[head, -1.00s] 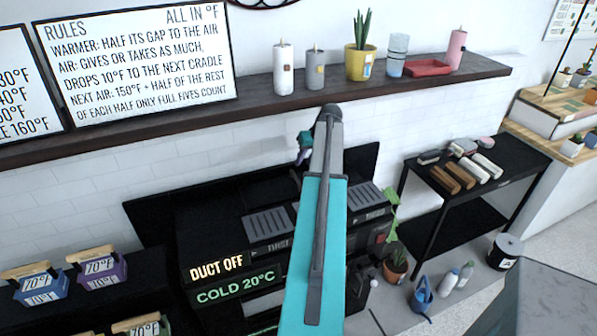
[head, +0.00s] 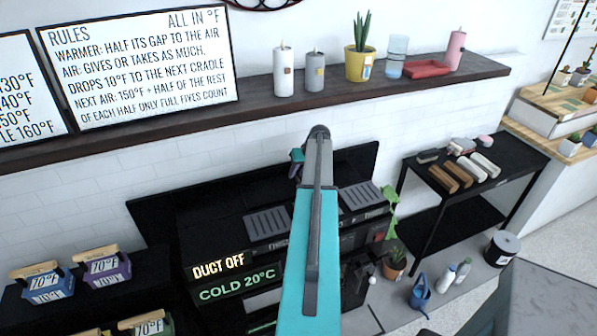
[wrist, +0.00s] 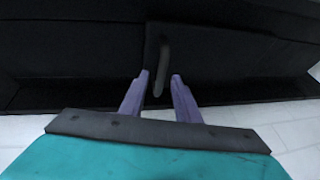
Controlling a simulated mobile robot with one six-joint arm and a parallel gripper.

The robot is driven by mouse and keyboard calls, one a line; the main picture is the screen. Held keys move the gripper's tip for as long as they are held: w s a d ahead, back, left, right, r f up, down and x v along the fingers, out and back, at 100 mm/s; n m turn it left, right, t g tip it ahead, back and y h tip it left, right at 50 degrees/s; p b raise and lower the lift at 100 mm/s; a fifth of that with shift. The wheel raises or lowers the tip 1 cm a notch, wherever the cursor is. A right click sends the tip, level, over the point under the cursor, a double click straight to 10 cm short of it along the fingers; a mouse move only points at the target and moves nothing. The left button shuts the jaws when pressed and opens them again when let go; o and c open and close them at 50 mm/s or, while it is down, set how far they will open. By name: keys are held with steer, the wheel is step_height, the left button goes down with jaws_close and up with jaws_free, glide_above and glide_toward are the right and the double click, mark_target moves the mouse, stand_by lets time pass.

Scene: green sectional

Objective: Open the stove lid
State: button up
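The black stove (head: 225,225) stands against the tiled wall in the head view, with grey slatted vents on top and lit signs reading "DUCT OFF" and "COLD 20°C". My teal arm crosses in front of it and hides its middle. In the wrist view a dark panel (wrist: 235,60) carries a grey curved handle (wrist: 163,62). My gripper (wrist: 160,75) is open, its two purple fingers apart, with the lower end of the handle showing between the fingertips. I cannot tell whether they touch it.
A black side table (head: 450,190) stands to the right. Small labelled baskets (head: 107,265) sit at the left. A potted plant (head: 394,265) and bottles stand on the floor at right.

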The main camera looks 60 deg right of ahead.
jaws_close()
steer(key=shift+w+a+r, duration=0.15)
steer(key=shift+a+r, duration=0.05)
steer(key=shift+r, duration=0.3)
steer(key=shift+w+a+r, duration=0.15)
steer(key=shift+a+r, duration=0.05)
steer(key=shift+r, duration=0.3)
steer(key=shift+w+a+r, duration=0.15)
steer(key=shift+a+r, duration=0.05)
steer(key=shift+r, duration=0.3)
jaws_free()
steer(key=shift+b, duration=0.3)
